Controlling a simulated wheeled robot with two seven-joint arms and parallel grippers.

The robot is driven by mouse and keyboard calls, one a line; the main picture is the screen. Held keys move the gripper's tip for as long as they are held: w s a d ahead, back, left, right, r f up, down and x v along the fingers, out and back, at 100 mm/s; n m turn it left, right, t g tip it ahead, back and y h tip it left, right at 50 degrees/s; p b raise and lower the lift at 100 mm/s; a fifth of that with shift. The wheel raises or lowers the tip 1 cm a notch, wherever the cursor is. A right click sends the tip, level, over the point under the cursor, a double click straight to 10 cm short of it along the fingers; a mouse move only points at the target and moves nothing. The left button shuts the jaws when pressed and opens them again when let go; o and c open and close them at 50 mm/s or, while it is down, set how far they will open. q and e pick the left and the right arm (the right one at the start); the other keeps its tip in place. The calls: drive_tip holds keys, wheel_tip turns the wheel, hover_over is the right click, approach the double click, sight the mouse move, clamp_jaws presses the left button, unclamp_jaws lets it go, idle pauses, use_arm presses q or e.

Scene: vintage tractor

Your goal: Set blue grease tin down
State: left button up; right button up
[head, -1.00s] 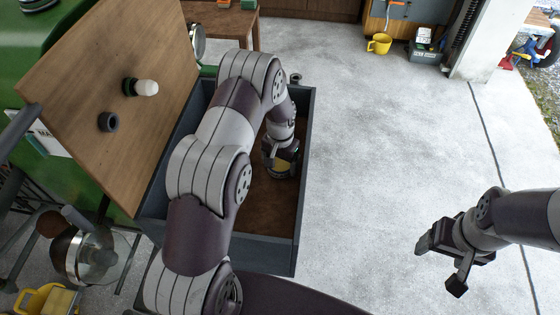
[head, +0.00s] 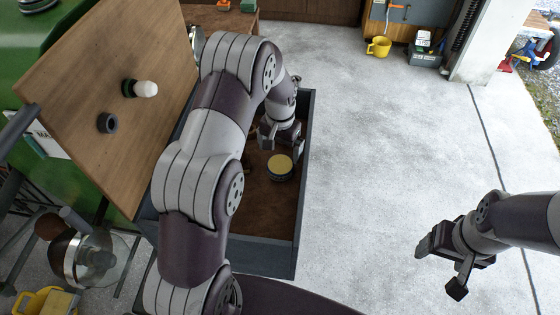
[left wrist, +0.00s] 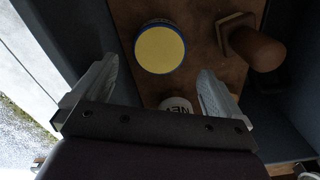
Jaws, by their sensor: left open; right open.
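The blue grease tin (head: 280,167) has a yellow lid and stands upright on the brown floor of the open dark box. It also shows in the left wrist view (left wrist: 160,49) as a yellow disc with a blue rim. My left gripper (head: 281,143) is over the box, just behind the tin in the head view. Its fingers (left wrist: 152,92) are spread and empty, apart from the tin. My right gripper (head: 437,270) is open and empty over the concrete floor at the right.
The dark box (head: 307,150) has raised walls around the tin. A brown wooden-looking object (left wrist: 257,47) and a white lettered item (left wrist: 176,103) are near the tin. A wooden board (head: 115,85) leans at the left.

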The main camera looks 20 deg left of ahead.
sight(280, 165)
use_arm(q)
drive_tip(key=s+d+r, duration=0.1)
drive_tip(key=s+r, duration=0.2)
drive_tip(key=s, duration=0.3)
drive_tip(key=s+d+r+t, duration=0.1)
drive_tip(key=s+d+r, duration=0.1)
drive_tip(key=s+r, duration=0.2)
drive_tip(key=s+d+r+n, duration=0.1)
drive_tip(key=s+r, duration=0.2)
drive_tip(key=s, duration=0.7)
drive_tip(key=shift+d+r, duration=0.15)
drive_tip(key=shift+d, duration=0.25)
